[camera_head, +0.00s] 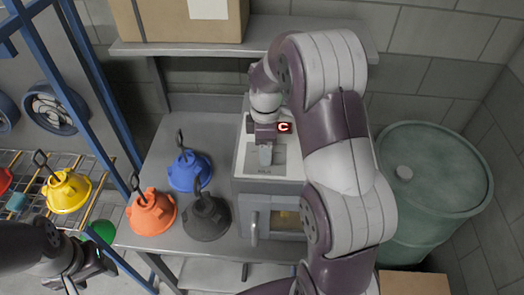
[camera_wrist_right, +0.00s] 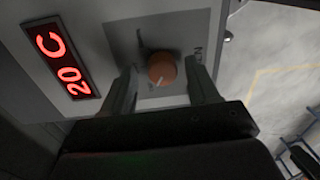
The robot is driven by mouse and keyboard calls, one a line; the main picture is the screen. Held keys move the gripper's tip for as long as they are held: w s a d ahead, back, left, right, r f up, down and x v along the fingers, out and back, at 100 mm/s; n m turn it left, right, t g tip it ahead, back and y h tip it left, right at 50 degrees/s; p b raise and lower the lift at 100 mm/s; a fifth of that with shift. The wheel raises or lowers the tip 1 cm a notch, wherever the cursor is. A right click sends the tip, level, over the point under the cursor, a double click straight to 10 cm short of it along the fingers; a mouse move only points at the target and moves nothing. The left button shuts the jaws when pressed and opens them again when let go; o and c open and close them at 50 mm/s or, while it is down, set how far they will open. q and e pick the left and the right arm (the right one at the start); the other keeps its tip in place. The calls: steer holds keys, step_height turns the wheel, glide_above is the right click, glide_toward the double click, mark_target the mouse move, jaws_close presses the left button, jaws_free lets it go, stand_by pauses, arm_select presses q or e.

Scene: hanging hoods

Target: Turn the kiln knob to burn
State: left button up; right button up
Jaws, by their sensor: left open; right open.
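The kiln (camera_head: 268,185) is a pale box on the grey bench, with a window in its front door. Its orange-brown knob (camera_wrist_right: 162,69) shows in the right wrist view, with a light pointer line on it, on a grey panel (camera_wrist_right: 140,35). A red display (camera_wrist_right: 62,58) beside it reads "20 C". My right gripper (camera_wrist_right: 163,88) is open, with one finger on each side of the knob; contact is unclear. In the head view my right gripper (camera_head: 266,155) is over the kiln top and hides the knob. My left gripper (camera_head: 95,268) is open and empty at lower left.
Blue (camera_head: 188,170), orange (camera_head: 151,212) and dark grey (camera_head: 206,218) hoods stand on the bench left of the kiln. A yellow hood (camera_head: 67,191) is on the wire rack. A green barrel (camera_head: 435,170) stands right. A shelf with a cardboard box (camera_head: 180,20) is above.

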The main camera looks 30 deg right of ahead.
steer(key=shift+s+d+r, duration=0.2)
steer(key=shift+s+r, duration=0.05)
steer(key=shift+s, duration=0.5)
steer(key=shift+s+d, duration=0.15)
steer(key=shift+s, duration=0.1)
steer(key=shift+c, duration=0.5)
steer(key=shift+w+f, duration=0.15)
steer(key=shift+w, duration=0.2)
steer(key=c, duration=0.6)
steer(key=shift+w+f, duration=0.15)
steer(key=shift+w, duration=0.3)
steer(key=c, duration=0.3)
steer(key=shift+w+a, duration=0.1)
steer(key=shift+a, duration=0.15)
steer(key=shift+c, duration=0.2)
arm_select(q)
steer(key=shift+s+d+r, duration=0.1)
steer(key=shift+s+d, duration=0.15)
